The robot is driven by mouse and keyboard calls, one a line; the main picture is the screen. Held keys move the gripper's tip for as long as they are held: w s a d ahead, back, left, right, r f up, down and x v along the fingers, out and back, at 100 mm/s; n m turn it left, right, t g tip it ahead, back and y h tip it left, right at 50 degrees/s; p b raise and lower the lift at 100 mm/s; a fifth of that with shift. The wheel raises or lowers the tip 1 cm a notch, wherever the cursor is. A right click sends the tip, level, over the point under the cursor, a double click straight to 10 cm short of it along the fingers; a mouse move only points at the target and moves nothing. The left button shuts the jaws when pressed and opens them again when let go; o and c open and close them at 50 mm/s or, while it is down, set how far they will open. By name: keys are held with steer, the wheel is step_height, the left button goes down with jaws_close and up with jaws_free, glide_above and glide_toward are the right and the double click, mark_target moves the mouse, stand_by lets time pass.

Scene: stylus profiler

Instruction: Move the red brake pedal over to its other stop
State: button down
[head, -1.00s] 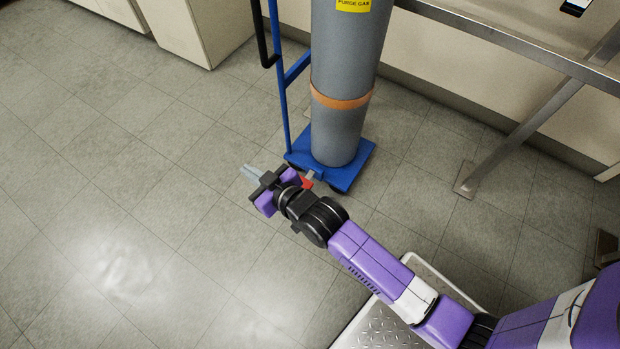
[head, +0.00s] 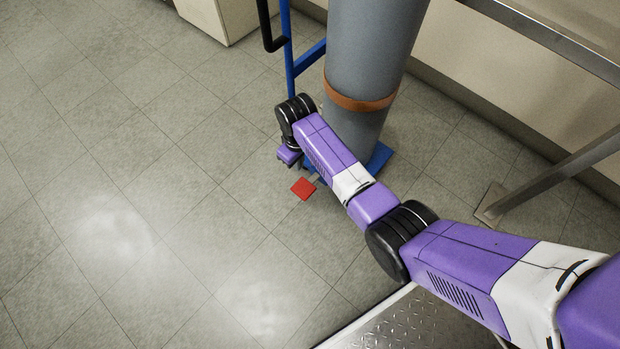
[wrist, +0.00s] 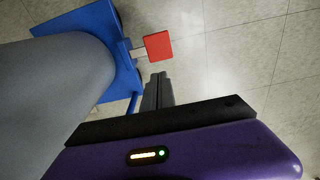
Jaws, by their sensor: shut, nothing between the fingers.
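The red brake pedal (head: 303,189) is a flat square plate on a short grey lever. It sticks out from the front of the blue cart base (head: 380,158), low over the floor. In the wrist view the pedal (wrist: 159,46) is upper centre, beside the base (wrist: 88,42). My gripper (wrist: 158,78) is shut and empty, its fingertips a short way from the pedal with a gap in the picture. Whether they are at the pedal's height I cannot tell. In the head view my arm hides the fingers and part of the base.
A grey gas cylinder (head: 368,60) with an orange-brown strap stands on the cart. The cart's blue upright and black handle (head: 270,30) rise behind it. A metal bench leg (head: 545,180) stands at right. Tiled floor is clear at left.

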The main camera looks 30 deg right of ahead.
mark_target(300, 191)
steer(key=shift+s+g, duration=0.3)
steer(key=shift+s, duration=0.35)
step_height(300, 191, down, 14)
steer(key=b, duration=0.8)
steer(key=shift+s+a+f+h, duration=0.1)
steer(key=shift+a+f+h, duration=0.2)
steer(key=shift+f+h, duration=0.5)
steer(key=shift+a+f+t+h+b, duration=0.1)
steer(key=shift+f+t+h+b, duration=0.3)
steer(key=shift+f+b, duration=0.55)
steer(key=shift+f, duration=0.2)
